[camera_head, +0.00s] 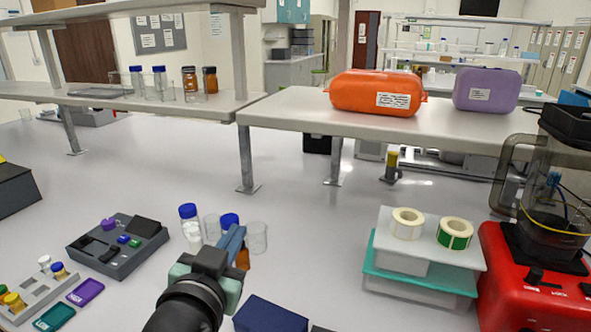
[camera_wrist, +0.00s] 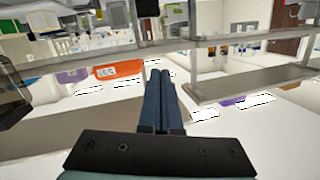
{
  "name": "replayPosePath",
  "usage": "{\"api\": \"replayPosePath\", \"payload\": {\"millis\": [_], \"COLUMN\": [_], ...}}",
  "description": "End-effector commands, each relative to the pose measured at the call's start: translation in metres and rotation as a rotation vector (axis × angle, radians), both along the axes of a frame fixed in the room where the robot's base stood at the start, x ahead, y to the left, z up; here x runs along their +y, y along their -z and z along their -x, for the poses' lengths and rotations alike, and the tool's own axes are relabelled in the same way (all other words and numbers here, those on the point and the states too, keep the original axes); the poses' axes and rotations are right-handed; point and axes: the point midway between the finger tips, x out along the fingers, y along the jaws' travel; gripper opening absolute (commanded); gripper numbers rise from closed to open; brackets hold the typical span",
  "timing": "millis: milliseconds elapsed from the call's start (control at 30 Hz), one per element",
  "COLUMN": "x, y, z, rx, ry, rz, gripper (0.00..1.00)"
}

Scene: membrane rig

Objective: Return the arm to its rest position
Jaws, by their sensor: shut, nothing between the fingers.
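My gripper (camera_head: 233,238) is in the lower middle of the head view, over the bench, with its blue fingers pointing away from me. It lies in front of a cluster of bottles and beakers and partly covers them. In the wrist view the two fingers (camera_wrist: 160,78) lie side by side, shut, with nothing between them. The wrist view looks out across the room toward the shelves, not down at the bench.
Blue-capped bottles (camera_head: 189,214) and a clear beaker (camera_head: 257,237) stand close around my gripper. A dark blue box (camera_head: 270,314) is close to my arm on the right. A grey device (camera_head: 118,246) lies left; label rolls (camera_head: 407,223) and a red blender (camera_head: 535,275) stand right.

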Motion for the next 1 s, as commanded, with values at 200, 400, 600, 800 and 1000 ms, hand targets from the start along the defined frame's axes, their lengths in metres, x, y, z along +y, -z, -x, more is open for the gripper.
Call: {"api": "replayPosePath", "payload": {"millis": [200,400,600,800,1000], "x": [-0.046,-0.079,-0.092,-0.094,-0.094], "y": [-0.165,-0.27,-0.314,-0.318,-0.318], "z": [0.034,0.104,0.151,0.157,0.157], "rx": [-0.407,-0.736,-0.906,-0.924,-0.924], "ry": [-0.077,-0.067,-0.04,-0.036,-0.036], "rz": [0.068,0.183,0.255,0.264,0.264], "gripper": [0.0,0.0,0.0,0.0,0.0]}}
